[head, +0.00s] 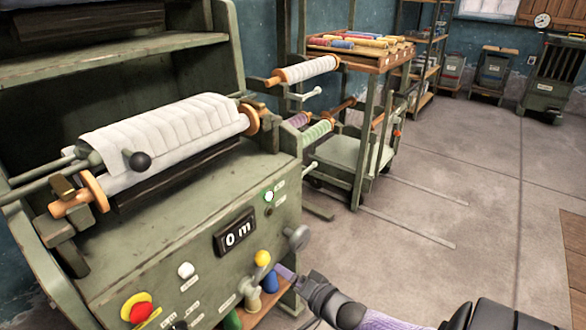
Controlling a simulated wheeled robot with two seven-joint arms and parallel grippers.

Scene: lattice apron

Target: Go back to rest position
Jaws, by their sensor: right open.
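My right gripper (287,273) is at the lower middle, in front of the green machine's front panel. Its arm comes in from the bottom right. It is open, and I see nothing held in it. The fingertips are small and lie close in the picture to a yellow knob (262,258) and a blue spool (270,281); I cannot tell whether they touch. My left gripper is not in view.
The green machine (150,240) with a white cloth roll (165,130) and a "0 m" display (235,234) fills the left. A wheeled spool cart (350,160) stands behind it. Thin rails lie on the floor. The concrete floor (450,190) at right is largely clear.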

